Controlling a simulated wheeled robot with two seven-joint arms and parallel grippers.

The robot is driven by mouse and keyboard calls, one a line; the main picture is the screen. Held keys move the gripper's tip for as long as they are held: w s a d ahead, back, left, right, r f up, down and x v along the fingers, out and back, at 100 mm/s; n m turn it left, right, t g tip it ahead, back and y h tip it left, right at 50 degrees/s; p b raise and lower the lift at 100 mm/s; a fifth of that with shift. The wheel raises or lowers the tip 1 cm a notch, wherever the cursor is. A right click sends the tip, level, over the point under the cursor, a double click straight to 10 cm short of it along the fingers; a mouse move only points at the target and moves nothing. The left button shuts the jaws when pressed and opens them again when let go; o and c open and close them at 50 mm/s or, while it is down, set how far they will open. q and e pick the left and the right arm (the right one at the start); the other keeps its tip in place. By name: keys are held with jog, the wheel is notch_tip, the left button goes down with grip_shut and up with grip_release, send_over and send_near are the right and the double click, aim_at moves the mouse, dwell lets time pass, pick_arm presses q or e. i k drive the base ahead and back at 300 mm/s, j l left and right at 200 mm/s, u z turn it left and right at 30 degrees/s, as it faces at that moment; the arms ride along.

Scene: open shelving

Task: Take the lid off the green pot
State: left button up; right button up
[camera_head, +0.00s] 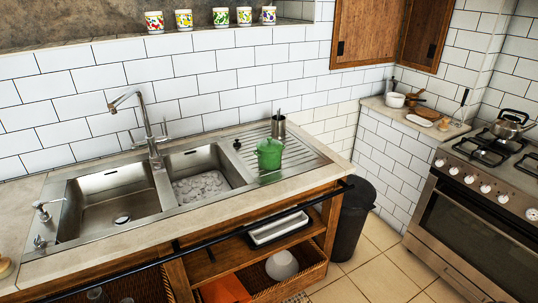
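The green pot (269,159) stands upright on the ribbed metal drainer (296,163), to the right of the sink basins. Its green lid (269,146) sits on top of it. The pot is small in the view, so its handles are hard to make out. Neither of my grippers shows in the head view.
A metal cup with utensils (278,127) stands just behind the pot. A tall faucet (151,135) rises behind the sink basins (113,203). A dark rail (205,237) runs along the counter's front. A dark bin (353,220) stands right of the counter. The tiled floor (375,260) is clear.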

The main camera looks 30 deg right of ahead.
aim_at(269, 145)
jog(key=i+l+u, duration=0.1)
jog(key=l+u, duration=0.8)
jog(key=i+j, duration=0.05)
jog(key=j, duration=0.05)
